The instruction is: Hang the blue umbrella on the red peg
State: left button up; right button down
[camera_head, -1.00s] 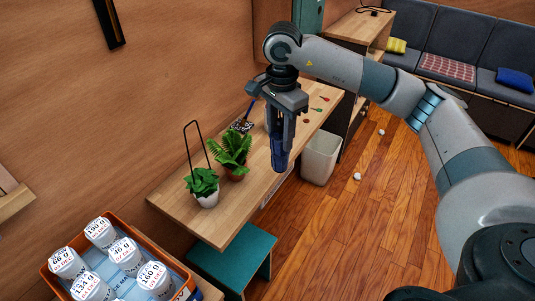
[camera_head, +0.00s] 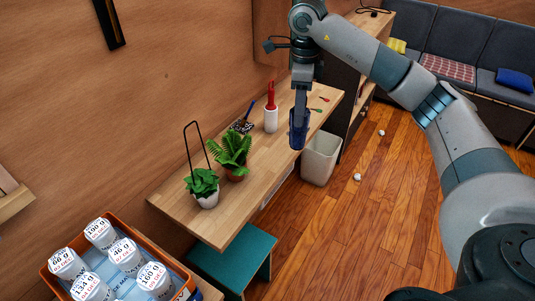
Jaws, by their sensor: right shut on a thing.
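My right gripper (camera_head: 300,112) points down above the right part of the wooden desk. It is shut on a dark blue object, which looks like the folded blue umbrella (camera_head: 298,132). The umbrella hangs upright below the fingers, near the desk's front edge; its upper part is hidden by the gripper. I cannot make out a red peg for certain. A red upright item (camera_head: 271,95) stands in a white cylinder on the desk, left of my gripper and apart from it. My left gripper is not in view.
Two potted plants (camera_head: 232,150) and a dark patterned pen holder (camera_head: 243,125) stand on the desk (camera_head: 185,215). A white bin (camera_head: 320,160) is beside it, a teal stool (camera_head: 235,257) in front. An orange crate of labelled jars (camera_head: 150,246) is at the lower left.

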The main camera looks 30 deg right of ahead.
jog(key=w+a+f+p, duration=0.4)
jog(key=w+f, duration=0.3)
jog(key=w, duration=0.4)
jog(key=shift+p, duration=0.55)
notch_tip(320, 180, down, 4)
jog(key=shift+r+p, duration=0.15)
jog(key=shift+p, duration=0.9)
